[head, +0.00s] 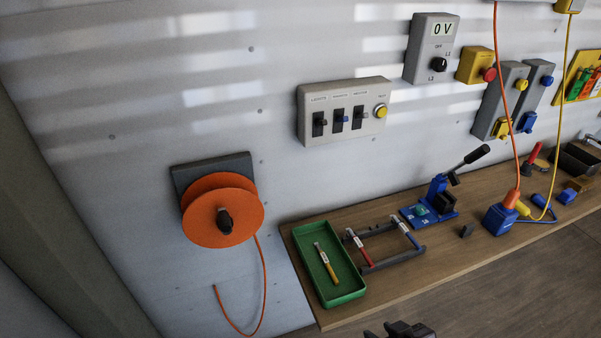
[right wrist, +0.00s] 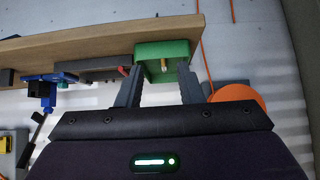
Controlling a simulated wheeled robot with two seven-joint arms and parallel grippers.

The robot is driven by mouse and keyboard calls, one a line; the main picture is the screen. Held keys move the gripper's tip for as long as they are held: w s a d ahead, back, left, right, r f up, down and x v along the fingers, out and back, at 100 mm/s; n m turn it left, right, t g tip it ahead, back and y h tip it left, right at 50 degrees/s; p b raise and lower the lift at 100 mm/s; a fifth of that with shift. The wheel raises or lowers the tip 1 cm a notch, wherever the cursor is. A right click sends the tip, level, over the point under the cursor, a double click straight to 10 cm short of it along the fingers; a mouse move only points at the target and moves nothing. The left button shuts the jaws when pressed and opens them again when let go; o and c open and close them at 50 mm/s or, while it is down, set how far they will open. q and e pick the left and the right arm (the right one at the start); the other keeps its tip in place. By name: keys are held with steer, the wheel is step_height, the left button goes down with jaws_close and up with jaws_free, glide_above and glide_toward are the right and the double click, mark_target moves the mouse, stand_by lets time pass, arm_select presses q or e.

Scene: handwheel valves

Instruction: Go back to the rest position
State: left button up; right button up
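My right gripper (head: 400,330) shows only as a dark piece at the bottom edge of the head view, below the bench. In the right wrist view its two fingers stand apart with nothing between them (right wrist: 160,68). The green tray (head: 298,238) lies beyond the fingertips in that view, apart from them as far as I can tell. A yellow-handled tool (head: 327,264) lies in the tray. My left gripper is in neither view.
The wooden bench (head: 400,278) carries a rack (head: 384,243), a blue lever device (head: 437,201) and a blue plug block (head: 497,219). An orange cable reel (head: 222,210) and a switch panel (head: 344,110) are on the wall. The floor in front of the bench looks clear.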

steer(key=s+d+f+m+g+h+b, duration=0.1)
steer(key=s+d+f+g, duration=0.15)
steer(key=f, duration=1.25)
steer(key=s+d+f+m+g+b, duration=0.15)
steer(key=s+f, duration=0.25)
steer(key=f, duration=1.1)
steer(key=s+d+f+g+h+b, duration=0.2)
steer(key=s+f+g, duration=0.1)
steer(key=s+f, duration=1.7)
steer(key=shift+s+d+n, duration=0.2)
steer(key=shift+s+n, duration=0.25)
steer(key=shift+s, duration=0.05)
